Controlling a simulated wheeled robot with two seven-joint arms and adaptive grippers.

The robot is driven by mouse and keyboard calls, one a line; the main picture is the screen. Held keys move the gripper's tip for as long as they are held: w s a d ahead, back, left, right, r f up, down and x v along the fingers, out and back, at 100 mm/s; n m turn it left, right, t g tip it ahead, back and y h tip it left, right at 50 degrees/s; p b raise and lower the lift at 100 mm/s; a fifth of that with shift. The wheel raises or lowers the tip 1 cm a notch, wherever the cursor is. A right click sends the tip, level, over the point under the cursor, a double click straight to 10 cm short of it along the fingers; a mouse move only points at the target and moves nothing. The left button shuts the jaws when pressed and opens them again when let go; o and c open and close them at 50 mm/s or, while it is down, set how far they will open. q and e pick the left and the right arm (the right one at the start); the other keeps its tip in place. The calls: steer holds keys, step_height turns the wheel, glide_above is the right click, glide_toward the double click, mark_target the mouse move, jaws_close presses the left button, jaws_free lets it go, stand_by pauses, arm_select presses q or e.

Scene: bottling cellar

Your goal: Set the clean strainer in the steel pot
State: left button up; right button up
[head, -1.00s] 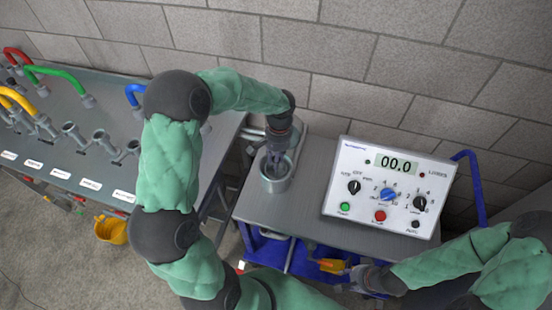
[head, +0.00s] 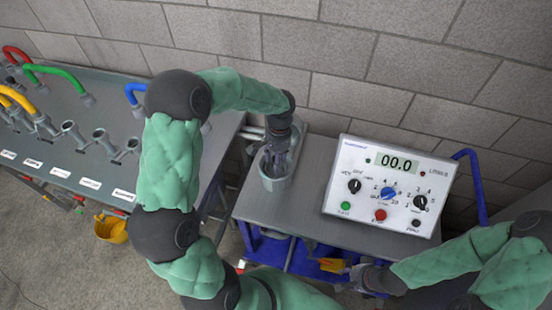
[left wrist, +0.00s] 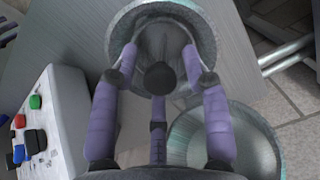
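The steel pot (head: 274,184) stands on the left end of the metal table in the head view. It also shows at the top of the left wrist view (left wrist: 208,30). My left gripper (left wrist: 160,58) reaches down over its mouth, its purple fingers spread apart. The strainer's body is hard to tell from the pot's inside. My right gripper (head: 345,266) is low by the table's front; its fingers are unclear.
A white control box (head: 390,185) stands on the table to the right of the pot. A second round metal vessel (left wrist: 265,140) is close beside my left gripper in the wrist view. A bench with taps (head: 85,120) is at the left; a block wall stands behind.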

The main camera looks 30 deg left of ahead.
arm_select(q)
steer(key=shift+r, duration=0.1)
step_height(320, 180, up, 12)
steer(key=w, duration=0.1)
steer(key=shift+w, duration=0.25)
stand_by(0.4)
